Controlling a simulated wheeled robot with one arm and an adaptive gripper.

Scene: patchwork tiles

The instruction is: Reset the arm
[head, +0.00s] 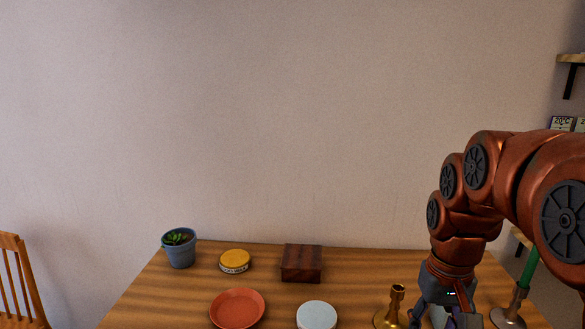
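My copper-coloured arm comes in from the right in the head view and bends down to the table. My gripper (445,316) points down over the right part of the wooden table (200,285). Its fingers run off the bottom edge of the picture, so I cannot see the fingertips fully. A pale thing shows between or behind the fingers, and I cannot tell whether it is held. A brass candlestick (395,305) stands just left of my gripper.
A potted plant (180,250), a yellow-lidded tin (235,261) and a dark wooden box (301,263) stand along the back. A red-orange dish (238,308) and a pale round thing (317,316) are nearer. A holder with a green candle (528,268) stands right of my gripper. A chair (15,270) is left.

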